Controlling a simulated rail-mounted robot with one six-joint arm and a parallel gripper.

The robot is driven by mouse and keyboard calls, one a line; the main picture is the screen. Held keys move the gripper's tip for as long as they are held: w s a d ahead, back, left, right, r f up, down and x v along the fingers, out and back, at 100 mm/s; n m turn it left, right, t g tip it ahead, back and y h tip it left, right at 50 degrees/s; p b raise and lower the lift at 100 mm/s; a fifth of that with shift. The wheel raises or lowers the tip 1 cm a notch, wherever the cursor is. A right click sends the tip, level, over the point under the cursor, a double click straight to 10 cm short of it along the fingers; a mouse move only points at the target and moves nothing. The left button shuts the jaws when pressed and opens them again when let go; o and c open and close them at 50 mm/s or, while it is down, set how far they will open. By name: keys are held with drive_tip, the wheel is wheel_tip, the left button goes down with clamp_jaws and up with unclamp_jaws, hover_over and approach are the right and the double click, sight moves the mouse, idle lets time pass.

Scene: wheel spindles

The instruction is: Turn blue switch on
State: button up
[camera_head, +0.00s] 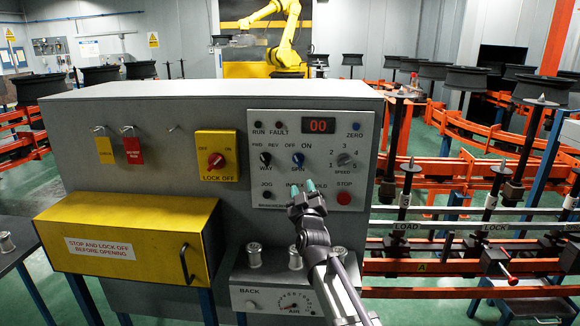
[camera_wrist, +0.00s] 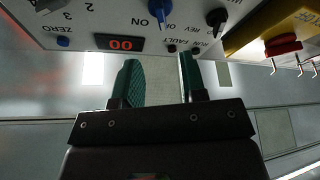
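The blue switch (camera_head: 298,159) is a small rotary knob labelled SPIN on the light grey control panel (camera_head: 262,218), under the words OFF and ON. I cannot tell clearly which word it points at. My gripper (camera_head: 302,187) is in front of the panel, a little below the blue switch, and hides part of the lower labels. In the upside-down wrist view the blue switch (camera_wrist: 159,10) is at the top edge, beyond my gripper (camera_wrist: 158,64). The two green fingertips are apart with nothing between them, and do not appear to touch the switch.
A black WAY knob (camera_head: 265,158) is left of the blue switch and a SPEED dial (camera_head: 345,160) right. A red STOP button (camera_head: 344,198) is lower right. A yellow lock-off switch (camera_head: 216,160) and yellow box (camera_head: 130,240) are left. Metal cylinders (camera_head: 254,256) stand below.

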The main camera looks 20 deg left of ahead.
sight(298, 163)
drive_tip(key=p+x, duration=0.3)
drive_tip(key=x, duration=0.7)
drive_tip(key=shift+w+a+r+p, duration=0.15)
drive_tip(key=shift+w+a+p, duration=0.1)
drive_tip(key=shift+w+p, duration=0.05)
drive_tip(key=shift+s, duration=0.1)
clamp_jaws()
